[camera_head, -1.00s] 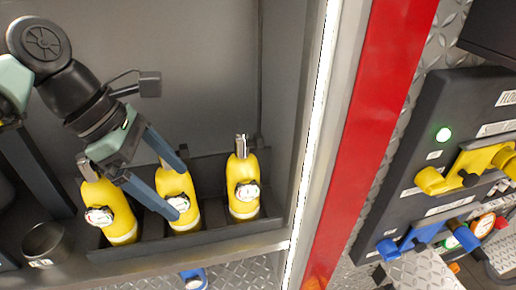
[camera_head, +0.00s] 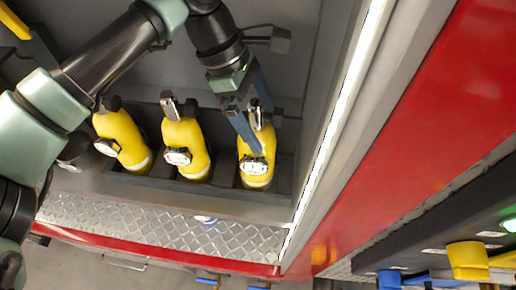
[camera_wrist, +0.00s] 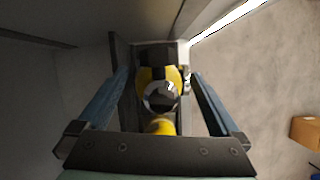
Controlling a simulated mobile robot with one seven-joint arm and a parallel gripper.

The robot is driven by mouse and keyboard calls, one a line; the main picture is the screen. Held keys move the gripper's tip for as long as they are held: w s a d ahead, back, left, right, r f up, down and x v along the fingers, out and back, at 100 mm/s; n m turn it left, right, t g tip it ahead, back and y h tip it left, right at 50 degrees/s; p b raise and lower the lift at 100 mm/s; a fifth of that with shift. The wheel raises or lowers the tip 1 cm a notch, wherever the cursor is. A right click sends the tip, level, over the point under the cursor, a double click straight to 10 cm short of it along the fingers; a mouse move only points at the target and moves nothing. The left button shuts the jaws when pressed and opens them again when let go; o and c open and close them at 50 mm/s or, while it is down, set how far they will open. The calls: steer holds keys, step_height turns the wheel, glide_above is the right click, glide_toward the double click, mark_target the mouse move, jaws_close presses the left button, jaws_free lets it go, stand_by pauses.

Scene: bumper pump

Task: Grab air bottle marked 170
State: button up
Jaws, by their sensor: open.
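Three yellow air bottles stand in a dark rack: a left one (camera_head: 122,138), a middle one (camera_head: 188,140) and a right one (camera_head: 257,165). Each has a round gauge low on its front and a metal valve on top. No number can be read on them, so I cannot tell which is marked 170. My gripper (camera_head: 264,131) is open at the right bottle, its blue fingers near the neck and gauge. In the wrist view my gripper (camera_wrist: 160,78) has one finger on each side of the yellow bottle (camera_wrist: 158,125), with visible gaps on both sides.
The rack (camera_head: 222,182) sits in a grey compartment. Its right wall and bright-edged door frame (camera_head: 335,110) are close to the right bottle. A diamond-plate ledge (camera_head: 160,225) runs below. A red panel (camera_head: 420,130) and valve controls are at right.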

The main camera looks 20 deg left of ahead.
steer(key=shift+x, duration=0.8)
jaws_close()
